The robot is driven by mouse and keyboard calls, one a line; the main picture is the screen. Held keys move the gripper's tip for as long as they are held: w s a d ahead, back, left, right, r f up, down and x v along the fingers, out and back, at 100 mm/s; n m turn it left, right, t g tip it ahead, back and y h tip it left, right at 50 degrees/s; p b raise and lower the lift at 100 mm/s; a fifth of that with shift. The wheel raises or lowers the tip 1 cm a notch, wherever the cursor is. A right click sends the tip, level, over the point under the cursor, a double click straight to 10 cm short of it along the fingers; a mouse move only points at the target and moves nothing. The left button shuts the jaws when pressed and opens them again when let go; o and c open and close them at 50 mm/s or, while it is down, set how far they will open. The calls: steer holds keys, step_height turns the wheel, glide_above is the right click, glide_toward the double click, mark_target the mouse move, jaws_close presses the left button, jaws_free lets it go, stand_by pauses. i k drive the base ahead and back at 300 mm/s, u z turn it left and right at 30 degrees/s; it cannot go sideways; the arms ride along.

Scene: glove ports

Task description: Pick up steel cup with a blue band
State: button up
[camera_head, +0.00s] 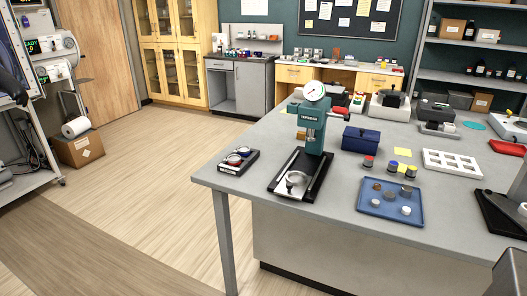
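A small dark holder (228,168) near the left corner of the grey table carries small round steel cups. One cup (243,151) there seems to have a blue band and another (234,159) a reddish one, but both are too small to tell surely. A shallow steel dish (296,179) sits on the black base of the green press, with no blue band that I can make out. My gripper does not show in this view.
The green press (313,120) with a dial stands right of the holder. A blue tray (388,218) with several small cylinders, banded jars (367,163), a blue box (361,140) and a white rack (451,166) stand further right.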

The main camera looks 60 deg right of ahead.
mark_target(244, 150)
steer(key=u, duration=0.8)
steer(key=k, duration=0.1)
steer(key=z, duration=2.45)
steer(key=k, duration=0.9)
steer(key=u, duration=0.15)
steer(key=i, duration=0.75)
